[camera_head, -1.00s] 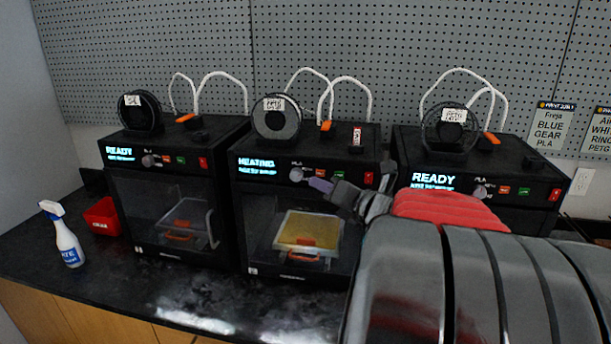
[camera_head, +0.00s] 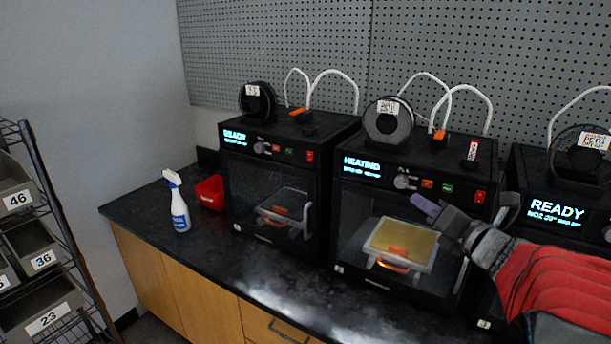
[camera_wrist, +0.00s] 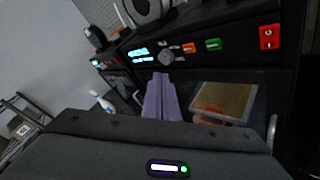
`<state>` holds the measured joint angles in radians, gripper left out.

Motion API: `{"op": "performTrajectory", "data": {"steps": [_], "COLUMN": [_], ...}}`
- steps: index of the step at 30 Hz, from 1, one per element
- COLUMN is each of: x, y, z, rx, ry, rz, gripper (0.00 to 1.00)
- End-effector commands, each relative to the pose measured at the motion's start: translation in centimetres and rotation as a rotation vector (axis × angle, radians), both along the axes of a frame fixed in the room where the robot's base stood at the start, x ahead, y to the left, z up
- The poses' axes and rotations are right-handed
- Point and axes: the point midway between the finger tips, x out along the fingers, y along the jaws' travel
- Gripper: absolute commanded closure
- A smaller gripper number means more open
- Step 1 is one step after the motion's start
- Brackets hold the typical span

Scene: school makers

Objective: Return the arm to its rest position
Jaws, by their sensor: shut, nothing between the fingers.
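My gripper (camera_head: 427,206) has purple fingers that are together with nothing between them. In the head view it is in front of the middle printer (camera_head: 458,166), whose screen reads HEATING. My arm, with its red sleeve, reaches in from the lower right. In the wrist view my gripper (camera_wrist: 160,98) points at the front of that printer, below its knob and buttons. A yellow build plate (camera_head: 402,243) with an orange handle shows inside the printer; it also shows in the wrist view (camera_wrist: 226,98). I cannot tell how far the fingertips are from the printer.
A printer marked READY (camera_head: 272,178) stands to the left, and another READY printer (camera_head: 560,170) to the right. A spray bottle (camera_head: 178,205) and a red bin (camera_head: 211,193) stand on the black counter (camera_head: 150,213). A rack of numbered bins (camera_head: 35,228) is at far left.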

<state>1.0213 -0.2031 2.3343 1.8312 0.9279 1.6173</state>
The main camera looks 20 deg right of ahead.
Motion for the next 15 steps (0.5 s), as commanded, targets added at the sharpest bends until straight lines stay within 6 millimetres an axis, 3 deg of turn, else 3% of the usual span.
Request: {"op": "performTrajectory", "data": {"steps": [10, 15], "x": [0.0, 0.6], "y": [0.1, 2.0], "z": [0.0, -0.6], "rx": [-0.003, -0.074], "ry": [0.002, 0.044], "rz": [0.003, 0.068], "gripper": [1.00, 1.00]}}
